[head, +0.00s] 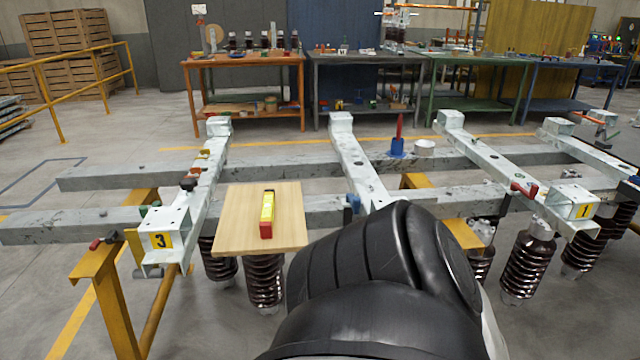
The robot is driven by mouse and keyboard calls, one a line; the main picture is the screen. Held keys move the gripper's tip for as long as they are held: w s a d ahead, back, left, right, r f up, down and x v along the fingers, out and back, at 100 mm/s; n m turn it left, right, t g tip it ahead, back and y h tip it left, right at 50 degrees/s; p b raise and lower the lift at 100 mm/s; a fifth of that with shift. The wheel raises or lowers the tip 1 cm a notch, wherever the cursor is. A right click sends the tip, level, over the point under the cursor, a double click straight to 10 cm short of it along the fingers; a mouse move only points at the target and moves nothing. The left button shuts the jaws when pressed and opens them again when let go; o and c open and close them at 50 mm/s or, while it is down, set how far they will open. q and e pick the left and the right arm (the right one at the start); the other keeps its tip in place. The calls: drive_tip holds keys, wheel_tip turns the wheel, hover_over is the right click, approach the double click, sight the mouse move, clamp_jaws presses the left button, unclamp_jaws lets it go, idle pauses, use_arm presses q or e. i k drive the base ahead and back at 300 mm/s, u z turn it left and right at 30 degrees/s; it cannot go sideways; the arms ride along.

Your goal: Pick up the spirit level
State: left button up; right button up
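The spirit level (267,214) is a short yellow and red bar. It lies on a light wooden board (235,232), pointing away from me, a little right of the board's middle. The board rests level on the steel frame, left of the centre of the head view. A large black rounded part of my own arm fills the lower middle, just right of the board. It hides the frame behind it. Neither gripper's fingers can be seen, and nothing touches the level.
The grey steel frame (300,161) has raised cross beams, yellow supports (104,270) and brown ribbed insulators (527,266) hanging below. A blue holder (397,147) with a red-handled tool and a white roll (424,147) stand behind. Workbenches (243,62) line the back.

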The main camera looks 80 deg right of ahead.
sight(266, 223)
drive_tip(key=z, duration=1.95)
drive_tip(key=k, duration=0.3)
drive_tip(key=z, duration=0.5)
drive_tip(key=i, duration=0.9)
drive_tip(key=u, duration=0.55)
